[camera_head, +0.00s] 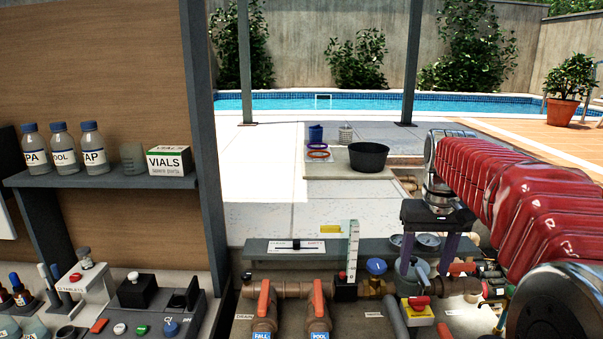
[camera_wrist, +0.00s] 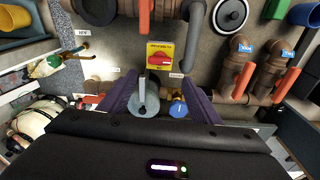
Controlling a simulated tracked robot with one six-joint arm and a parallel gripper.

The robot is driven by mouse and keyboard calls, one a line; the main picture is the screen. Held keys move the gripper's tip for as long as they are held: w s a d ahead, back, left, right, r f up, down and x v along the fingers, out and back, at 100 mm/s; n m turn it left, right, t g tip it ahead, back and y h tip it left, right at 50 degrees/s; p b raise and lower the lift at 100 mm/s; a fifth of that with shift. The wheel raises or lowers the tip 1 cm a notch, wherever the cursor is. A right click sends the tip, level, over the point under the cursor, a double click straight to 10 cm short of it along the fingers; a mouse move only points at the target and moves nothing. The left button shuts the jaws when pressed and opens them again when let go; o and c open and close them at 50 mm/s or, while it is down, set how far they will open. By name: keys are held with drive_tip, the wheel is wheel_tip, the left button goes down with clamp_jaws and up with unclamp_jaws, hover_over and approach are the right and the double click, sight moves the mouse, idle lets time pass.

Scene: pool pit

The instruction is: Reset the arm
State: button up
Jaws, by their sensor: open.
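My arm, in a red ribbed sleeve (camera_head: 510,190), reaches in from the right in the head view. My gripper (camera_head: 426,268) points down over the pipework in the pit, with its two purple fingers apart. In the wrist view my gripper (camera_wrist: 158,84) is open too. A grey rounded part (camera_wrist: 145,97) shows between the fingers there. I cannot tell how far below the fingertips it lies, and I see no grip on it. A yellow switch box with a red knob (camera_wrist: 160,52) lies just beyond the fingertips; it also shows in the head view (camera_head: 418,304).
Orange-handled valves (camera_head: 263,300) and a blue valve knob (camera_head: 376,267) are close left of my gripper. Two gauges (camera_head: 428,241) sit right behind it. A shelf (camera_head: 110,180) with bottles and a post stand at left. Open paving (camera_head: 270,200) lies behind the pit.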

drive_tip(key=s+a+f+t, duration=0.2)
drive_tip(key=s+a, duration=0.3)
drive_tip(key=s, duration=0.6)
drive_tip(key=s+a+f+n+t, duration=0.1)
drive_tip(key=s+a+f, duration=0.4)
drive_tip(key=s, duration=0.7)
drive_tip(key=shift+s+a+t, duration=0.25)
drive_tip(key=shift+t, duration=0.45)
drive_tip(key=shift+c, duration=0.5)
